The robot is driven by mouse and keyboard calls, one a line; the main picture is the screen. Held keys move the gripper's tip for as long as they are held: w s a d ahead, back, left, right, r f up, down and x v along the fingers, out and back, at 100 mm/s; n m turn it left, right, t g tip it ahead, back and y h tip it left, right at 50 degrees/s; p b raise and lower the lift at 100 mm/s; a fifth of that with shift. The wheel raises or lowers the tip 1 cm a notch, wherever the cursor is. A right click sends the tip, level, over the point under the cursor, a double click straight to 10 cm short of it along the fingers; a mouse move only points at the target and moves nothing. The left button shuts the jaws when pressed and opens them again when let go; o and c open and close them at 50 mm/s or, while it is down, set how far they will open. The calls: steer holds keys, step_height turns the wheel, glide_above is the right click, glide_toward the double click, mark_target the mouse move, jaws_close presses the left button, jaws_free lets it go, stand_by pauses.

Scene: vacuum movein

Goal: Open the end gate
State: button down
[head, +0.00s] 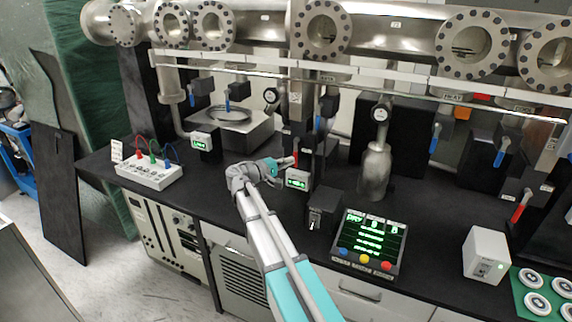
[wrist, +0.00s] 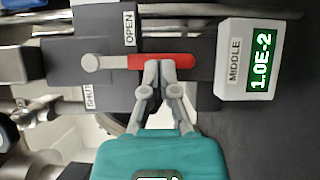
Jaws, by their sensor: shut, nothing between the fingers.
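A gate valve lever with a red grip (wrist: 175,61) and a pale round knob end lies horizontally across a dark block in the wrist view. Labels OPEN (wrist: 130,28) and SHUT (wrist: 89,97) sit on either side of it. My gripper (wrist: 160,68) is shut and empty, its fingertips at the red grip's lower edge; I cannot tell whether they touch it. A gauge labelled MIDDLE (wrist: 249,60) reads 1.0E-2 beside it. In the head view my gripper (head: 286,164) is at this valve, above the gauge box (head: 298,179). I see no label naming an end gate.
Another red-handled lever (head: 521,207) is at the far right. Blue-handled valves hang from the steel pipe (head: 400,35).

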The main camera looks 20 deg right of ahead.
steer(key=shift+s+d+h, duration=0.3)
steer(key=shift+d, duration=0.25)
steer(key=shift+s, duration=0.1)
stand_by(0.7)
steer(key=shift+a+f, duration=0.1)
steer(key=shift+a, duration=0.05)
steer(key=s+a, duration=0.2)
steer(key=a, duration=1.2)
steer(key=shift+a+n, duration=0.25)
steer(key=shift+n, duration=0.05)
